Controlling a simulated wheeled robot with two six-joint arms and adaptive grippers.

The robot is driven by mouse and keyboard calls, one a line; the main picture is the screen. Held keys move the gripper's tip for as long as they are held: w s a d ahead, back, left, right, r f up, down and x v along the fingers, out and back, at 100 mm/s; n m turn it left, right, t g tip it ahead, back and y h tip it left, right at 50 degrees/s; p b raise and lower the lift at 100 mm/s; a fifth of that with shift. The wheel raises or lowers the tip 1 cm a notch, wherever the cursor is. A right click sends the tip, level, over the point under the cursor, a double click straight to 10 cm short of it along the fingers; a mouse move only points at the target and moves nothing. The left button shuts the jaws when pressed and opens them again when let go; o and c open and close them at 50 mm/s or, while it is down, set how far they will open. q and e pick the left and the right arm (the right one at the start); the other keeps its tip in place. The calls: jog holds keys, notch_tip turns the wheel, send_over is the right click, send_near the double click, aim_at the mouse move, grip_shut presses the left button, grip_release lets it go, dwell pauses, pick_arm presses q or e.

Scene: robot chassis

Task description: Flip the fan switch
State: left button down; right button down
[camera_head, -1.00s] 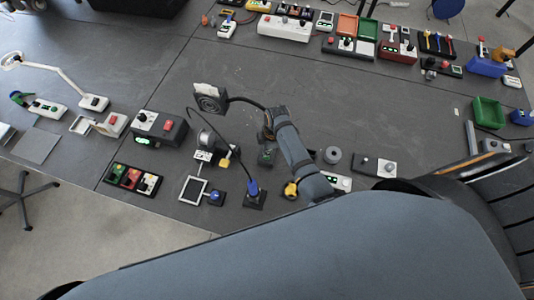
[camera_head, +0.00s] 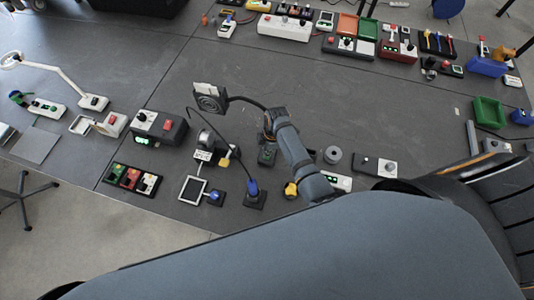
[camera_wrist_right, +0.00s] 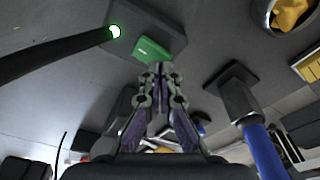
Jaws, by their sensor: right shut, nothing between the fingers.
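The small fan (camera_head: 210,98) has a dark square head on a curved black neck. Its dark base (camera_head: 267,155) lies under my right gripper, partly hidden by the arm. In the right wrist view the base carries a green rocker switch (camera_wrist_right: 158,49) and a glowing green light (camera_wrist_right: 114,31) beside the neck. My right gripper (camera_wrist_right: 157,69) is shut and empty, its fingertips at the lower edge of the green switch in the picture; I cannot tell whether they touch. In the head view the right gripper (camera_head: 267,139) points down at the base. My left gripper is not in view.
A stand with a blue joint (camera_head: 252,188) and thin curved rod is close by; it also shows in the right wrist view (camera_wrist_right: 235,95). The table behind is largely clear.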

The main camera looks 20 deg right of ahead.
jog(key=shift+f+b, duration=0.4)
jog(key=shift+f, duration=0.3)
notch_tip(320, 180, up, 3)
jog(key=p, duration=0.3)
jog(key=shift+f, duration=0.2)
jog(key=shift+r, duration=2.25)
